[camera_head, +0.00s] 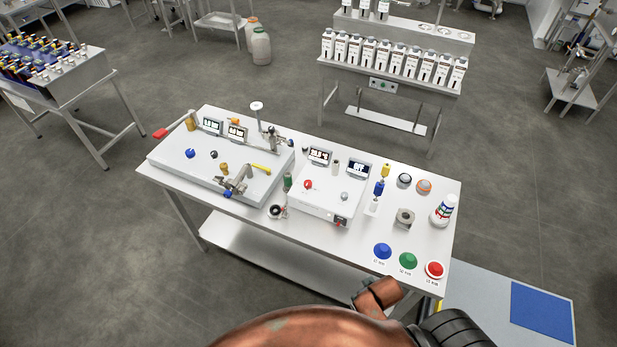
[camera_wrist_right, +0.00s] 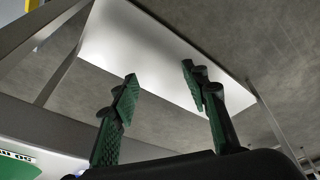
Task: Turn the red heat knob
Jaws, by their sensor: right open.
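A small red knob (camera_head: 308,184) sits on top of the white control box (camera_head: 322,205) in the middle of the table, and I take it to be the heat knob. A grey knob (camera_head: 344,196) sits to its right on the same box. My right gripper (camera_wrist_right: 160,90) shows in the right wrist view with its two green-padded fingers apart and nothing between them. A white panel lies beyond the fingers there, and the red knob is not in that view. My left gripper is in neither view.
Two displays (camera_head: 358,168) stand behind the box. A larger white unit (camera_head: 215,165) with valves and a yellow handle is on the left. Blue, green (camera_head: 408,261) and red domes line the table's front right.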

